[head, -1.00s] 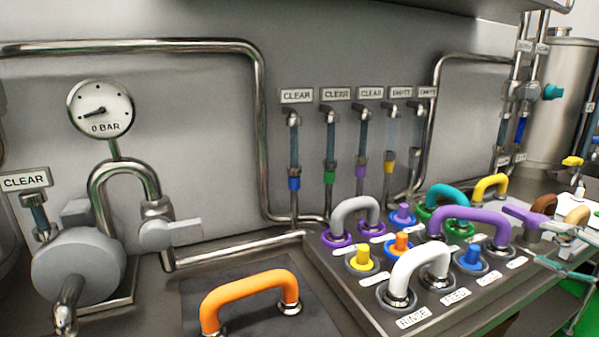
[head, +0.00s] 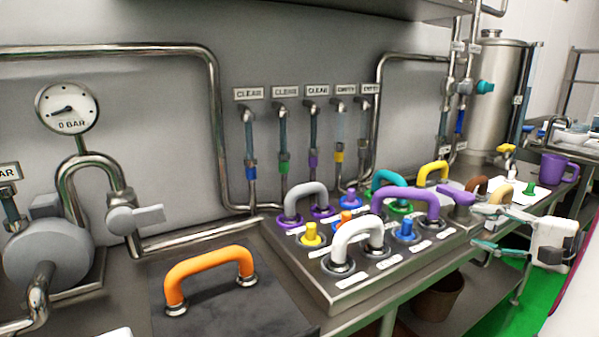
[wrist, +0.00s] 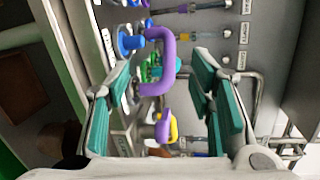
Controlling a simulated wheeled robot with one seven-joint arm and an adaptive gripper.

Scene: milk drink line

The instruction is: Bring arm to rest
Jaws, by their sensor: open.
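My gripper (head: 478,228) is at the right in the head view, just off the right side of the connector panel (head: 345,290). Its teal-padded fingers are spread, with nothing held between them. In the wrist view my gripper (wrist: 162,66) shows both fingers wide apart. The purple U-shaped hose (head: 405,195) on the panel appears beyond the fingers, and the purple hose also shows in the wrist view (wrist: 168,60). It looks apart from the fingers.
White (head: 352,232), grey (head: 305,190) and yellow (head: 433,166) U-shaped hoses stand on the panel. An orange one (head: 208,265) stands on a dark plate at the left. A purple mug (head: 557,168) is at the back right. Green floor (head: 500,300) is open beyond the counter edge.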

